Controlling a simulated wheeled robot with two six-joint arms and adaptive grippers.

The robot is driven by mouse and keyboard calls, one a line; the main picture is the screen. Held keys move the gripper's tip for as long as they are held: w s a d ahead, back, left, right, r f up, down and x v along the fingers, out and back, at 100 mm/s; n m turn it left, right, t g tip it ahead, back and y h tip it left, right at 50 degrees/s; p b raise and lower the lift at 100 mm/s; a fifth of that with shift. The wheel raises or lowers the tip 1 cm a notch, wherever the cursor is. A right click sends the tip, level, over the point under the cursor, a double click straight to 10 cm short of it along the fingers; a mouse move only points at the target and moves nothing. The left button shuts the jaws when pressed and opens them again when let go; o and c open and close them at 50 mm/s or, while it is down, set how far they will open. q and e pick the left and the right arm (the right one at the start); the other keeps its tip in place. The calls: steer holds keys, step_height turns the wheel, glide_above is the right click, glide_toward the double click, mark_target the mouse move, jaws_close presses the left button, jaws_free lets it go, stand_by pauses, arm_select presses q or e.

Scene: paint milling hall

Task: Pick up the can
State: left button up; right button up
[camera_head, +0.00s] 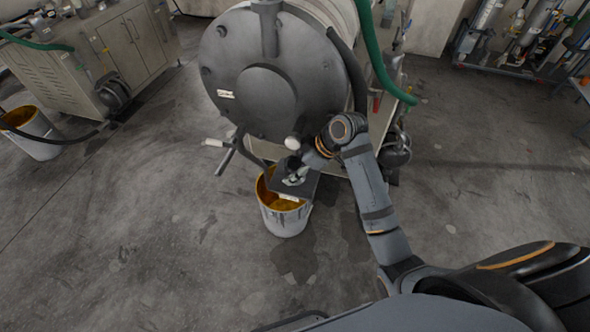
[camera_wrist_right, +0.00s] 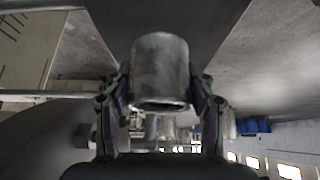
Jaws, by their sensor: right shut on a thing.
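A grey metal can (camera_wrist_right: 160,75) stands between the two fingers of my right gripper (camera_wrist_right: 160,105) in the right wrist view, and both fingers touch its sides. The right gripper is shut on it. In the head view the right gripper (camera_head: 295,176) is small, at a dark ledge (camera_head: 312,185) under the front of the big drum, and I cannot make out the can clearly there. I cannot tell whether the can still rests on a surface. My left gripper is not in view.
The big grey drum (camera_head: 235,60) of the mill is just above the right arm. A white bucket (camera_head: 285,222) with yellow-orange paint inside stands on the floor below. A green hose (camera_head: 378,55) hangs right of the drum. A cabinet (camera_head: 125,45) and another bucket (camera_head: 38,145) are at left.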

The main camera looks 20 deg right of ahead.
steer(key=shift+c, duration=0.2)
steer(key=shift+s+d+r, duration=0.3)
steer(key=shift+d+r, duration=0.25)
steer(key=shift+r, duration=0.05)
steer(key=s+d+r, duration=0.4)
steer(key=d, duration=0.2)
steer(key=shift+d, duration=0.15)
steer(key=shift+s+d+r, duration=0.4)
steer(key=shift+s+d, duration=0.1)
steer(key=shift+d, duration=0.1)
steer(key=shift+s+d+r, duration=0.4)
steer(key=shift+s+d, duration=0.05)
steer(key=shift+d, duration=0.1)
steer(key=shift+s+d+r+p, duration=0.3)
steer(key=shift+d+p, duration=0.15)
steer(key=shift+p, duration=0.55)
steer(key=shift+s+d+r+p, duration=0.3)
steer(key=shift+d+p, duration=0.15)
steer(key=shift+p, duration=0.55)
